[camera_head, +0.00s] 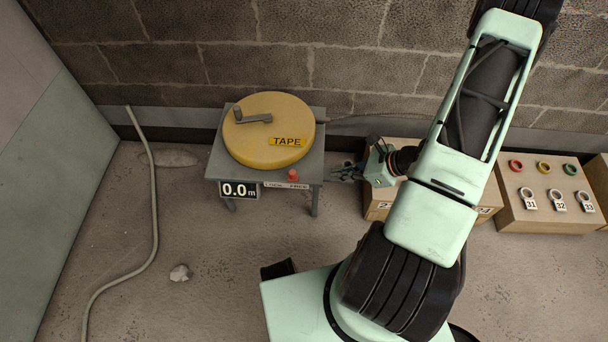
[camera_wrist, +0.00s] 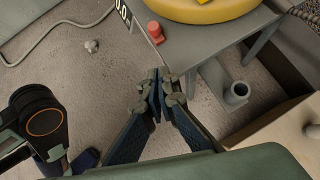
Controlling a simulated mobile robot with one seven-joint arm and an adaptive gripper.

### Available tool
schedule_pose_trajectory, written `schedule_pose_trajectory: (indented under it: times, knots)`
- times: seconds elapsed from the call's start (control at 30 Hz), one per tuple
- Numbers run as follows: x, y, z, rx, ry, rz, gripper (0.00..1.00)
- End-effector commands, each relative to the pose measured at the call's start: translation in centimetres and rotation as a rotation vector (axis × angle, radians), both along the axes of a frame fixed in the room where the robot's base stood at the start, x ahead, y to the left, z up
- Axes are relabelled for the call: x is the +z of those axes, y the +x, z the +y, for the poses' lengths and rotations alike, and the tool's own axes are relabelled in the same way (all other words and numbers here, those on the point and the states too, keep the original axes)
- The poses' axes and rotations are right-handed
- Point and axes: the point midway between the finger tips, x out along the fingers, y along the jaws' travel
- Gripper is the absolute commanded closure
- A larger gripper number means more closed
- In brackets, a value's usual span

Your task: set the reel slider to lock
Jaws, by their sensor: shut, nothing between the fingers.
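A yellow reel labelled TAPE (camera_head: 268,131) with a grey crank handle (camera_head: 252,118) lies flat on a small grey table (camera_head: 214,166). A red slider knob (camera_head: 293,174) sits at the table's front edge, on a strip with LOCK at its left and FREE at its right. The knob appears nearer the FREE end. It also shows in the wrist view (camera_wrist: 155,32). My gripper (camera_head: 340,173) is right of the table, apart from the knob. In the wrist view its fingers (camera_wrist: 160,77) are together and empty, below the knob.
A display reading 0.0 m (camera_head: 239,190) hangs on the table's front left. Numbered wooden boxes (camera_head: 540,207) stand along the wall at right. A pale hose (camera_head: 153,200) lies on the floor at left, near a crumpled lump (camera_head: 180,272). The floor before the table is mostly clear.

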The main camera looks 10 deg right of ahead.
Motion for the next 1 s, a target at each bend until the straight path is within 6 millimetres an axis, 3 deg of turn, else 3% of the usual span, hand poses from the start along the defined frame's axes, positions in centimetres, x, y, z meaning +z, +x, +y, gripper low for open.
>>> schedule_pose_trajectory:
  times: [0.27,0.77,1.0]
  knots:
    - [-0.6,0.3,0.5,0.004,0.000,0.001,1.00]
    - [-7.7,4.2,6.1,0.004,-0.001,0.002,1.00]
    - [-7.2,6.1,8.5,0.004,-0.002,0.001,1.00]
